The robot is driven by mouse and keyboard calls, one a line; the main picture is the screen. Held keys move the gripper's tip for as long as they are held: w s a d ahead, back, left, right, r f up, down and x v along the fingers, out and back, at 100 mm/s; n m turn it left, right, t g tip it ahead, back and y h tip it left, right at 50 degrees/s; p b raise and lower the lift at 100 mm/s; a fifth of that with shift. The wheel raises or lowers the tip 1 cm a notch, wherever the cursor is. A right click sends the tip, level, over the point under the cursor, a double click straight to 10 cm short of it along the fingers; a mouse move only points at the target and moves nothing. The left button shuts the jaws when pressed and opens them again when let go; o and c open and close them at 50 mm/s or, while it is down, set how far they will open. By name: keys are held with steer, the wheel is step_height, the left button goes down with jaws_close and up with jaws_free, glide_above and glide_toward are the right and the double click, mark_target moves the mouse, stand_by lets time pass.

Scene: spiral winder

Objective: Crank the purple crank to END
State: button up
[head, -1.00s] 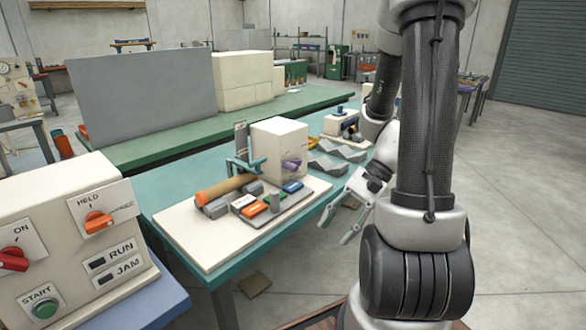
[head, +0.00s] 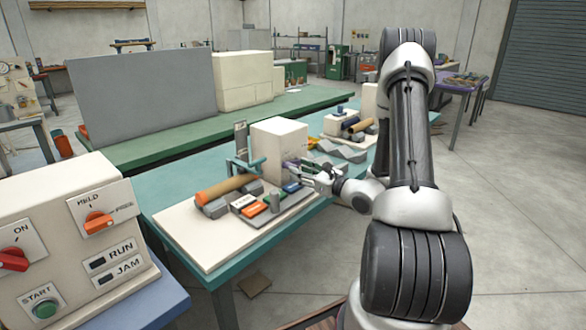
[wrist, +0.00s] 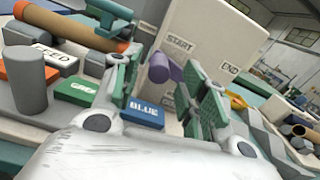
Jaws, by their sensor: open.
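The purple crank (wrist: 163,68) is on the cream winder box (wrist: 205,30), beside a START label (wrist: 180,45) and with an END label (wrist: 230,69) further right. In the head view the crank (head: 289,164) shows small on the box's right face (head: 280,140). My gripper (wrist: 170,90) is open, one finger on each side of the crank in the wrist view. The crank shows between the fingers, beyond the palm. I cannot tell whether either finger touches it. In the head view my gripper (head: 308,172) is beside the box.
In front of the box are a green block (wrist: 85,91), a blue block (wrist: 143,111), an orange block (head: 254,208), a FEED block (wrist: 40,57) and a grey cylinder (wrist: 25,80). A brown roll (head: 225,189) lies left. Grey zigzag pieces (head: 340,152) stand right.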

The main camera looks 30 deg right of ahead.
mark_target(293, 165)
steer(key=shift+x, duration=2)
jaws_close()
